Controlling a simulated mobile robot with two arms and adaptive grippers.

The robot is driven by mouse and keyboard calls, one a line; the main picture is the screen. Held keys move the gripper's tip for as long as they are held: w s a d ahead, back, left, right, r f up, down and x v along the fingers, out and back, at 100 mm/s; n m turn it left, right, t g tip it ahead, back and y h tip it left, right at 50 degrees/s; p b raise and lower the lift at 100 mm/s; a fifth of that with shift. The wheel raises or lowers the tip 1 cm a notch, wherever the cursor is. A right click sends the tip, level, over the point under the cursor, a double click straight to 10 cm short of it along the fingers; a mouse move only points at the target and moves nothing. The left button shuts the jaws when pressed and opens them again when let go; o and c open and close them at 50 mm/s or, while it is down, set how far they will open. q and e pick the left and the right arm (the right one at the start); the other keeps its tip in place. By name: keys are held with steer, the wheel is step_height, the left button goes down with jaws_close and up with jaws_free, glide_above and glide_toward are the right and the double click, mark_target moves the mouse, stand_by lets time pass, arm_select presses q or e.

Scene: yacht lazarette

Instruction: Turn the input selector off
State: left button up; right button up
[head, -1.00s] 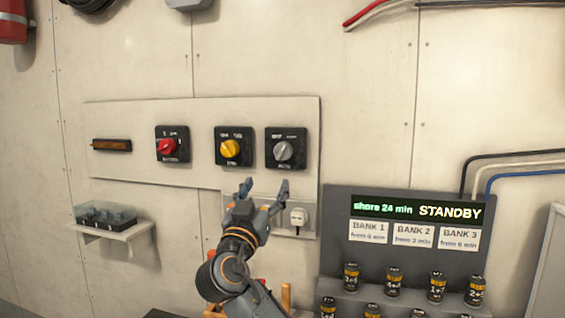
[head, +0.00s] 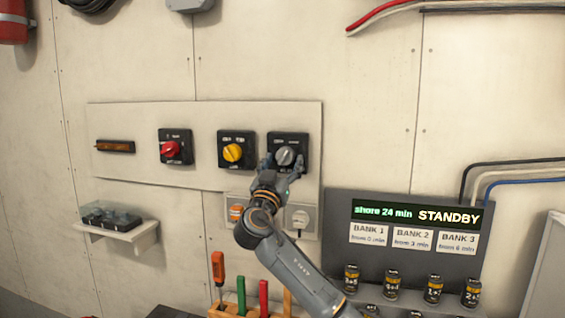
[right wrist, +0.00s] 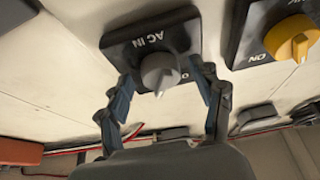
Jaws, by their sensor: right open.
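The grey knob (head: 286,156) sits on a black square plate, the rightmost of three rotary switches on the wall panel. In the right wrist view, its plate reads "AC IN" and the grey knob (right wrist: 159,71) lies between my fingers. My right gripper (head: 282,167) is open, its fingertips on either side of the knob's lower part; I cannot tell if they touch it. The knob's pointer setting is hard to read. My left gripper is not in view.
A yellow knob (head: 233,152) and a red knob (head: 170,150) sit left of the grey one. Outlets (head: 299,219) are below. A standby display (head: 415,214) stands to the right, and a rack of coloured handles (head: 240,311) is below.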

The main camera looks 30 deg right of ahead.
steer(key=c, duration=1.2)
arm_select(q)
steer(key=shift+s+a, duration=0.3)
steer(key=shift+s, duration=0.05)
arm_select(e)
steer(key=shift+o, duration=0.2)
